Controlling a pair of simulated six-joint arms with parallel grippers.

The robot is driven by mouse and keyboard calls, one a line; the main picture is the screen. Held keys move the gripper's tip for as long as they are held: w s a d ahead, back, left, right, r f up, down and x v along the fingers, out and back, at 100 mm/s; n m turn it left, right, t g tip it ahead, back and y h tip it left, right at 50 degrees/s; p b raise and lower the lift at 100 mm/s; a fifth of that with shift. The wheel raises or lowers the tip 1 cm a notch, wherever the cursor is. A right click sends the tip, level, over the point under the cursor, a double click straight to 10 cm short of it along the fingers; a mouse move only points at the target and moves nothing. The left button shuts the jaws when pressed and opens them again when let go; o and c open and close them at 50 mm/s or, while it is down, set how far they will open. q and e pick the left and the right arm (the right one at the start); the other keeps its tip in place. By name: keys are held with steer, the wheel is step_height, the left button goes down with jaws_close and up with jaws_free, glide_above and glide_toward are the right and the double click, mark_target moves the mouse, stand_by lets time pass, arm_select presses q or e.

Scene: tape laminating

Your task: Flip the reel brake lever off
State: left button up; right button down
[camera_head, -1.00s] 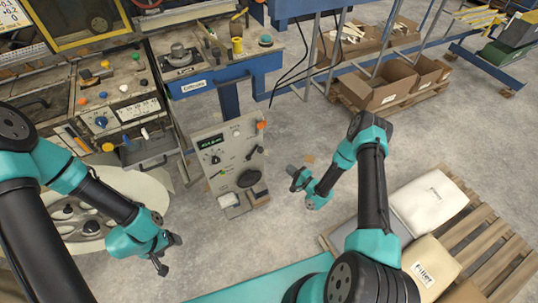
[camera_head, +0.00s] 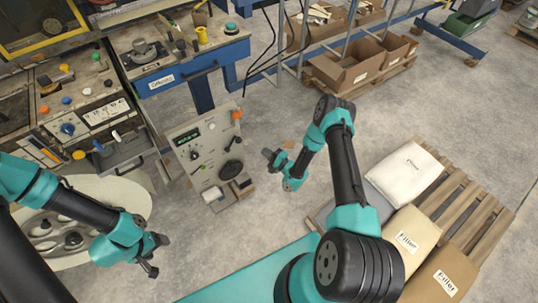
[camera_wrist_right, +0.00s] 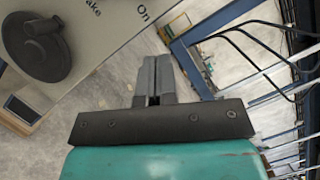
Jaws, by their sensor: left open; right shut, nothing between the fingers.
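The grey control panel (camera_head: 205,155) stands upright in the middle of the head view. It carries a green display, small knobs, a black round handwheel (camera_head: 231,169) and a small dark lever-like part (camera_head: 236,143) above it; I cannot tell for sure that this is the brake lever. In the right wrist view the handwheel (camera_wrist_right: 40,45) is at upper left, near printed text ending in "ake" and "On". My right gripper (camera_head: 270,155) is shut and empty, just right of the panel, apart from it. My left gripper (camera_head: 156,256) is open and empty, by the pale reel.
The pale round reel (camera_head: 125,195) lies at left. A blue-fronted bench (camera_head: 190,75) stands behind the panel. Filler bags (camera_head: 408,172) rest on a pallet (camera_head: 470,210) at right. Cardboard boxes (camera_head: 350,75) stand at the back. The floor between panel and boxes is clear.

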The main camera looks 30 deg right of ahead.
steer(key=w+a+r, duration=0.2)
steer(key=w+a, duration=0.4)
steer(key=shift+w+a+r, duration=0.15)
steer(key=shift+w+r, duration=0.05)
steer(key=shift+r, duration=0.05)
steer(key=shift+a, duration=0.1)
